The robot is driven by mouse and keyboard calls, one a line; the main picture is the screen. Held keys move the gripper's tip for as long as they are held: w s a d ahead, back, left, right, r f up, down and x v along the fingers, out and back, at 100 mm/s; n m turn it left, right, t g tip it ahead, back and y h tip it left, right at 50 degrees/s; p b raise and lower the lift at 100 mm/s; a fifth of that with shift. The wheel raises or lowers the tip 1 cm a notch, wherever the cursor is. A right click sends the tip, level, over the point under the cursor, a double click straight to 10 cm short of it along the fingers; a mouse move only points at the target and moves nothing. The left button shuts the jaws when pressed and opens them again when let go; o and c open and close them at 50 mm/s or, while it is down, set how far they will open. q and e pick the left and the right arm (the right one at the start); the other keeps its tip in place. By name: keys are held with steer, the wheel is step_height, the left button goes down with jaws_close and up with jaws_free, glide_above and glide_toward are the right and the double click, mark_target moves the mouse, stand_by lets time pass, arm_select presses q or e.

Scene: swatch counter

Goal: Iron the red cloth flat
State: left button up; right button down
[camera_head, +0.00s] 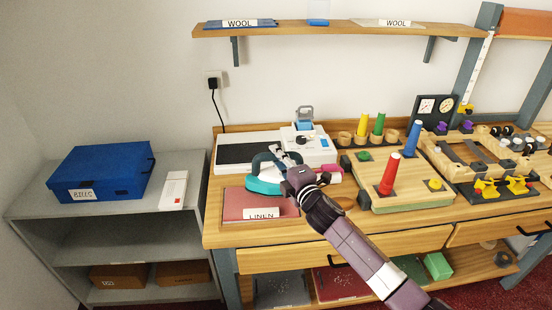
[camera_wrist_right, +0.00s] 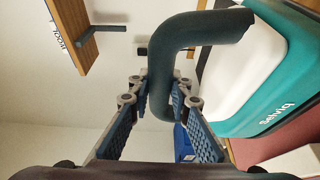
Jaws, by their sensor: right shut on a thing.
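The iron (camera_head: 264,186) is teal and white with a dark loop handle. It is at the back edge of the red cloth (camera_head: 240,206), which lies on the wooden counter with a "LINEN" label. My right gripper (camera_head: 284,166) is shut on the iron's handle. In the right wrist view the handle (camera_wrist_right: 172,62) passes between the fingers (camera_wrist_right: 160,95), and the iron's body (camera_wrist_right: 262,80) is at the right with the cloth (camera_wrist_right: 280,143) below it. I cannot tell whether the soleplate touches the cloth. My left gripper is out of view.
A white device with a black panel (camera_head: 245,153) stands behind the iron. A pegboard with a red cone (camera_head: 390,176) and a blue cone stands to the right. A blue box (camera_head: 108,168) sits on the grey shelf unit at left. A wooden shelf (camera_head: 310,29) hangs above.

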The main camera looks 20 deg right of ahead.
steer(key=shift+r+p, duration=1.4)
steer(key=shift+r, duration=0.75)
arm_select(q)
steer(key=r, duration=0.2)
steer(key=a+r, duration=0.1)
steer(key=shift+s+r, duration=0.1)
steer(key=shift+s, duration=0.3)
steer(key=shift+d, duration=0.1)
arm_select(e)
steer(key=shift+s+a+f, duration=0.25)
steer(key=shift+a+f, duration=0.05)
steer(key=shift+a, duration=0.1)
steer(key=s+a+f+b, duration=0.1)
steer(key=s+a+f, duration=0.1)
steer(key=s+a, duration=0.6)
steer(key=s+a+f+b, duration=0.2)
steer(key=s+a, duration=0.1)
steer(key=s, duration=0.9)
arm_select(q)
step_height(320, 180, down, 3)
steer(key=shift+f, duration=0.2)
arm_select(e)
steer(key=s+d+r+h, duration=0.1)
steer(key=s+r, duration=0.2)
steer(key=s, duration=0.4)
steer(key=shift+s+r+m, duration=0.3)
steer(key=shift+w+d, duration=0.1)
